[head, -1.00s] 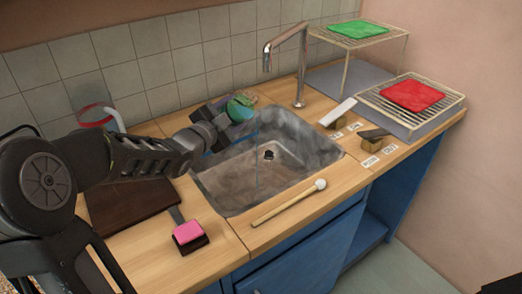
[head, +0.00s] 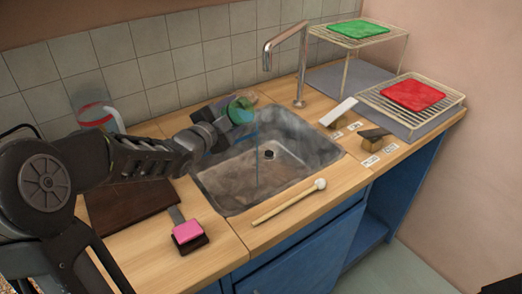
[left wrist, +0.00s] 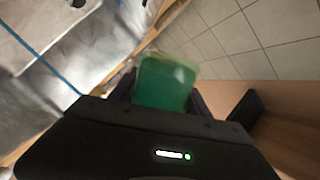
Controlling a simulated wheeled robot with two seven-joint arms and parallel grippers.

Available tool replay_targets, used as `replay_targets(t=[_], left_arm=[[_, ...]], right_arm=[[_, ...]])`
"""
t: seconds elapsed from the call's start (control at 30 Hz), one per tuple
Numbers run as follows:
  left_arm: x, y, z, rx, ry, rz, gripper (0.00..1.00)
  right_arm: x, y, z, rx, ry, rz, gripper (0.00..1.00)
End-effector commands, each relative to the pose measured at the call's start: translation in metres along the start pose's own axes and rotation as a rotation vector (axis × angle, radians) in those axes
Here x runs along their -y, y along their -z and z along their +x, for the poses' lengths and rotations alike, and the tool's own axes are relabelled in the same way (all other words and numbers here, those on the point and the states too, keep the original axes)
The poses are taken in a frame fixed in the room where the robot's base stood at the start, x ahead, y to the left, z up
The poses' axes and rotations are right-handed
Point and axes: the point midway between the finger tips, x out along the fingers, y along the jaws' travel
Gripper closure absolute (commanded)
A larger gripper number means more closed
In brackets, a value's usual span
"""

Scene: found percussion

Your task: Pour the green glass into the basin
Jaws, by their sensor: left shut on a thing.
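The green glass (head: 241,110) is in my left gripper (head: 226,112), tilted over the back left part of the sink basin (head: 292,166). In the left wrist view the green glass (left wrist: 164,84) stands out between the fingers of the left gripper (left wrist: 160,98), which is shut on it. A thin blue stream (head: 257,158) falls from near the glass into the basin. It also shows as a blue line in the left wrist view (left wrist: 44,62). My right gripper is not in view.
A faucet (head: 299,65) rises behind the basin. A mallet (head: 290,203) lies along the front edge. Wire racks with a green cloth (head: 360,28) and a red cloth (head: 412,95) stand at the right.

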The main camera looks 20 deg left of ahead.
Motion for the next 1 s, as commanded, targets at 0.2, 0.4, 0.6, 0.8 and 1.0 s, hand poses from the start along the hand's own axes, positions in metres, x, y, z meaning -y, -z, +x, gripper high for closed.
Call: replay_targets(t=[0.2, 0.4, 0.6, 0.8, 1.0], left_arm=[[-0.002, -0.001, 0.001, 0.001, 0.003, 0.023, 1.00], [-0.004, -0.003, 0.001, 0.005, 0.003, 0.045, 1.00], [-0.007, -0.005, 0.001, 0.008, 0.003, 0.067, 1.00], [-0.009, -0.007, 0.001, 0.011, 0.002, 0.089, 1.00], [-0.011, -0.009, 0.002, 0.014, 0.002, 0.111, 1.00]], right_arm=[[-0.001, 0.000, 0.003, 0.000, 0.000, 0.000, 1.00], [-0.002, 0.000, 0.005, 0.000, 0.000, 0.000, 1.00], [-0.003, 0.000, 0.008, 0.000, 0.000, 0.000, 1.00], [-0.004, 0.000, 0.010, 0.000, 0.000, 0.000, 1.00], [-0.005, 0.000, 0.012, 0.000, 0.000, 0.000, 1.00]])
